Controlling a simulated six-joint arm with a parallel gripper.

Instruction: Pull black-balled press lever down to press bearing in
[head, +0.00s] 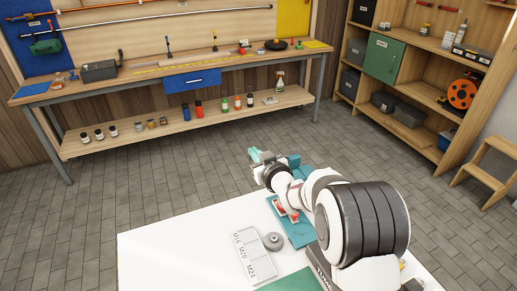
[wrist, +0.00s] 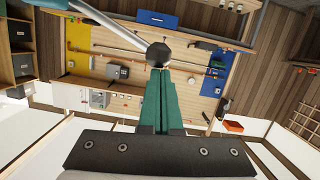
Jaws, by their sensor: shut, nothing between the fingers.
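The black ball (wrist: 158,54) of the press lever shows in the wrist view, at the end of a pale metal rod (wrist: 105,20) that runs to the upper left. My gripper (wrist: 158,72) has its green fingers shut together, with nothing between them. The fingertips are right at the ball in that picture; I cannot tell whether they touch it. In the head view my gripper (head: 255,155) is beyond the far edge of the white table. The teal press (head: 305,230) is partly hidden behind my arm, with a red part on it. The bearing being pressed cannot be made out.
On the white table (head: 160,265) lie a grey tray marked M16, M20, M24 (head: 245,257) and a grey round part (head: 273,241). A green mat (head: 288,284) is at the front edge. A wooden workbench (head: 130,77) and shelves stand far back. The table's left side is clear.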

